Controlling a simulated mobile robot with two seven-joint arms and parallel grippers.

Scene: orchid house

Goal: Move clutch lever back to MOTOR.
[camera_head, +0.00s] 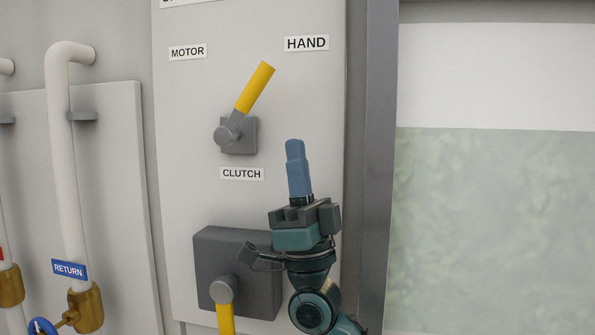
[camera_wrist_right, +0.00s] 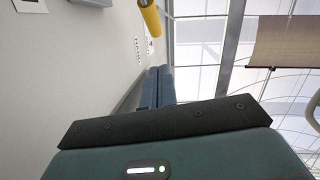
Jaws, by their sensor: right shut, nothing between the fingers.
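The clutch lever (camera_head: 254,88) has a yellow grip on a grey pivot, above the CLUTCH label (camera_head: 241,174). It tilts up and to the right, toward the HAND label (camera_head: 306,43) and away from the MOTOR label (camera_head: 187,52). My right gripper (camera_head: 295,146) is shut and empty, pointing up, below and to the right of the lever and apart from it. In the right wrist view, the closed blue fingers (camera_wrist_right: 159,72) show near the middle, and a yellow grip (camera_wrist_right: 150,18) shows at the top, clear of them. My left gripper is not in view.
A grey box (camera_head: 212,262) with a second yellow handle (camera_head: 225,318) sits low on the panel beside my right wrist. White pipes (camera_head: 64,170), a RETURN label (camera_head: 69,269) and a blue valve wheel (camera_head: 42,326) are at left. A grey post (camera_head: 378,150) borders the panel's right side.

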